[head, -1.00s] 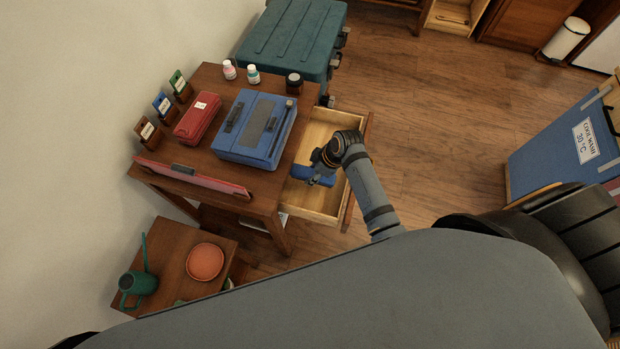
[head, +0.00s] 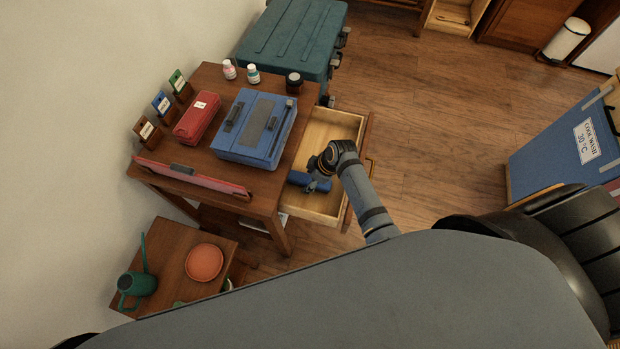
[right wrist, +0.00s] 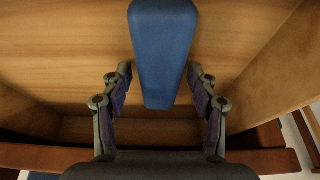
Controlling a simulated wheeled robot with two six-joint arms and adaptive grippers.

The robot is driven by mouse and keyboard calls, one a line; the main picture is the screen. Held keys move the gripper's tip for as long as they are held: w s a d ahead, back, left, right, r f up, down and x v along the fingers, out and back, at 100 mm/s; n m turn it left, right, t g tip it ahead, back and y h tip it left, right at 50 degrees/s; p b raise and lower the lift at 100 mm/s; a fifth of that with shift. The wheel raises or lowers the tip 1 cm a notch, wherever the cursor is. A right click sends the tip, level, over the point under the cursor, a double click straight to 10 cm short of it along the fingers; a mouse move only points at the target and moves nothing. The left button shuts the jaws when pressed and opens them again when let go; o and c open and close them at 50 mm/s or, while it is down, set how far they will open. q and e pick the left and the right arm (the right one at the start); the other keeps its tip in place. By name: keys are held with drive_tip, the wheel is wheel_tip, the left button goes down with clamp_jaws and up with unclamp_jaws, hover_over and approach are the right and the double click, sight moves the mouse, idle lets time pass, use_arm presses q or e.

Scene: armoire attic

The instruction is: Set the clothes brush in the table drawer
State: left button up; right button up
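The clothes brush (head: 300,179) is the blue piece inside the open table drawer (head: 325,208), partly covered by my right gripper (head: 320,181) in the head view. In the right wrist view its blue tapered end (right wrist: 163,50) points towards my gripper, above the drawer's wooden floor. The two fingers stand apart on either side of the brush, with a visible gap on each side near its narrow end. The brush appears to lie on the drawer floor. My left gripper is not in view.
The table (head: 209,84) carries a blue case (head: 255,125), a red case (head: 197,118), several small bottles and labelled cards. A teal chest (head: 292,40) stands behind. A low table (head: 180,245) with a watering can is at lower left. The floor right of the drawer is clear.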

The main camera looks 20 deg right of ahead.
drive_tip(key=p+v, duration=0.1)
drive_tip(key=v, duration=1.1)
idle(0.4)
